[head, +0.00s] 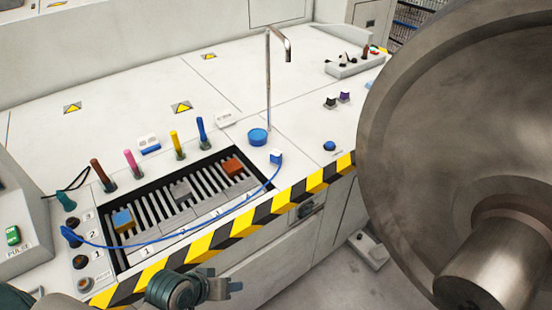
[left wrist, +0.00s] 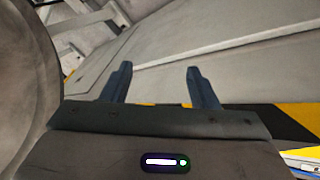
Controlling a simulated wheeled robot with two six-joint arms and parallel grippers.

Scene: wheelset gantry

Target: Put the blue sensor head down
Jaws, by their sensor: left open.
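A small white-and-blue head (head: 276,158) on the end of a blue cable (head: 200,241) sits on the bench top by the right end of the slotted tray; I take it as the blue sensor head. The cable runs along the tray's front to a blue plug (head: 71,233) at the socket marked 2. My left gripper (head: 236,287) is in front of the striped bench edge, well apart from the head. In the left wrist view its two fingers (left wrist: 160,78) are apart with nothing between them. My right gripper is out of view.
The slotted tray (head: 107,256) holds a blue-topped block, a grey block and an orange block. Several coloured pegs stand behind it. A bent metal post (head: 268,90) rises near a blue disc (head: 257,137). A large wheel (head: 430,120) fills the right. The back bench is mostly clear.

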